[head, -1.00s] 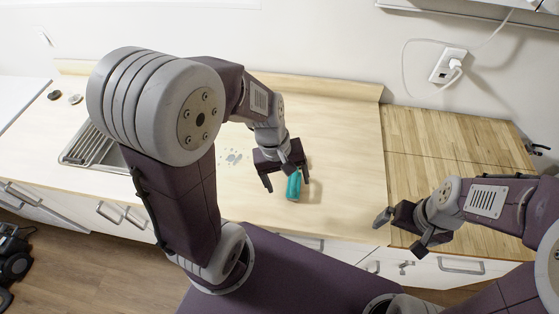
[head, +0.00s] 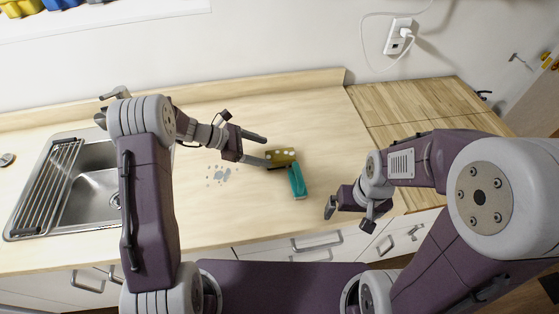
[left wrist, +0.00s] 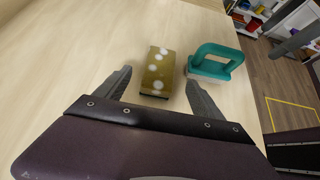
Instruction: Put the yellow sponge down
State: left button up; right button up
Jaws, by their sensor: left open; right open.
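The yellow sponge (head: 281,156) has white spots and lies on the light wooden counter (head: 240,215). It also shows in the left wrist view (left wrist: 157,74), just ahead of and between the fingertips. My left gripper (head: 266,150) is open beside the sponge, on its left side in the head view. In the left wrist view, counter shows between each finger and the sponge. My right gripper (head: 349,216) is open and empty near the counter's front edge.
A teal, handled object (head: 297,181) stands close to the sponge, at its lower right; it also shows in the left wrist view (left wrist: 215,60). A sink (head: 92,190) with a rack (head: 47,188) is at left. Bluish spots (head: 219,174) mark the counter.

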aim_at(278, 156)
pick_arm(q)
jog(key=shift+p+x, duration=0.3)
jog(key=shift+x, duration=0.7)
jog(key=shift+w+f, duration=0.1)
jog(key=shift+f, duration=0.4)
jog(key=x, duration=0.1)
jog(key=p+x, duration=0.1)
jog(key=x, duration=0.2)
jog(key=shift+d+r, duration=0.1)
jog(key=shift+d, duration=0.5)
jog(key=shift+d+p, duration=0.2)
jog(key=shift+p, duration=0.1)
jog(key=shift+w+f, duration=0.1)
jog(key=shift+f, duration=0.2)
jog(key=shift+a, duration=0.1)
pick_arm(e)
jog(key=shift+a+r, duration=0.25)
jog(key=shift+r, duration=0.4)
jog(key=shift+a+r, duration=0.25)
jog(key=shift+r, duration=0.35)
